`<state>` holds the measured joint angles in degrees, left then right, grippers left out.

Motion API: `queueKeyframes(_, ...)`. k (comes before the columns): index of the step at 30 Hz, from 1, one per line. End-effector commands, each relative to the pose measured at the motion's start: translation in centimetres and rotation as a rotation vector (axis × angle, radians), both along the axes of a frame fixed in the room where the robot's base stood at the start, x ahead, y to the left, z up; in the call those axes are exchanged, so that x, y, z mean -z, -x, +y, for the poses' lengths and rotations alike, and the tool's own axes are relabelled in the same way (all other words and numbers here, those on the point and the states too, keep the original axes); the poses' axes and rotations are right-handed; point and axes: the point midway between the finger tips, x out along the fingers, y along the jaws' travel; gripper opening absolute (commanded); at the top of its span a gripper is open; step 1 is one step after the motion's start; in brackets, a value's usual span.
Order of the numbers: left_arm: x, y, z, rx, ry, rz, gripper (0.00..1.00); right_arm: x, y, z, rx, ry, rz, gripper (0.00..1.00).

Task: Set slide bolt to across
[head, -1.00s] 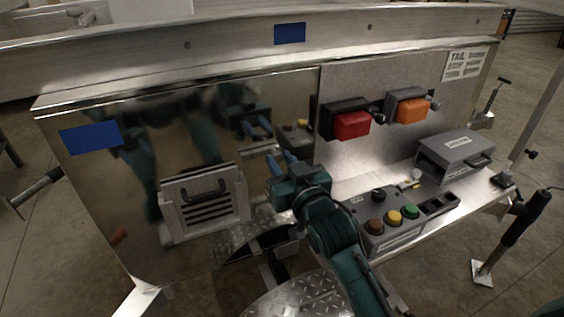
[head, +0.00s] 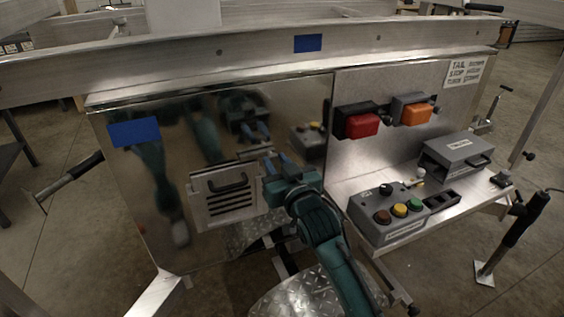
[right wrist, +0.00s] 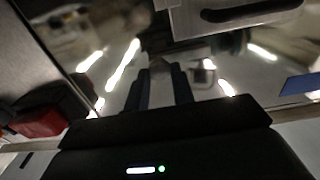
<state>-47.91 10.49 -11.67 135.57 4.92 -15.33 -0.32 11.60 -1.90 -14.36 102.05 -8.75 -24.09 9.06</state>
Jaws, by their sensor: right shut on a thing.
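My right gripper (head: 277,161) is at the polished metal panel (head: 150,200), just right of a louvred plate with a black handle (head: 226,194). Its blue fingers are shut on a small pale metal piece, which appears to be the slide bolt; in the right wrist view the piece (right wrist: 160,68) shows between the dark fingers (right wrist: 160,88). A bright metal strip (head: 256,153) shows just left of the fingertips in the head view. The fingers hide most of the bolt, so I cannot tell its position. My left gripper is not in view.
A red lamp (head: 361,126) and an orange lamp (head: 415,114) are on the panel to the right. Below them, a shelf carries a grey button box (head: 388,215) and a grey case (head: 456,153). The panel mirrors the arms. Blue tape (head: 134,132) is at its upper left.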

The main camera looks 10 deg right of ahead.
Motion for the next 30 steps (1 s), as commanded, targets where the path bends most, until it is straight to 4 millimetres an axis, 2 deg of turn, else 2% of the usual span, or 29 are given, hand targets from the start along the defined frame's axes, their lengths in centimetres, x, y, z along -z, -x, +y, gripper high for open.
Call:
queueKeyframes(11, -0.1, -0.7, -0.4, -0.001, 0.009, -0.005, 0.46, 0.1, 0.2, 0.6, -0.008, -0.003, 0.002, 0.0)
queueKeyframes(12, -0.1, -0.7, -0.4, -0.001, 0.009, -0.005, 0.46, 0.1, 0.2, 0.6, -0.008, -0.003, 0.002, 0.28)
queueKeyframes(19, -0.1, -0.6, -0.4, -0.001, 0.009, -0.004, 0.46, 0.1, 0.1, 0.5, -0.006, -0.002, 0.001, 0.46)
queueKeyframes(26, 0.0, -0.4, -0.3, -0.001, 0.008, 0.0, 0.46, 0.0, 0.2, 0.4, -0.004, -0.001, 0.0, 0.46)
queueKeyframes(30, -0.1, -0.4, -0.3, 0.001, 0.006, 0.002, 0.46, 0.1, 1.1, 0.2, -0.003, 0.0, 0.002, 0.46)
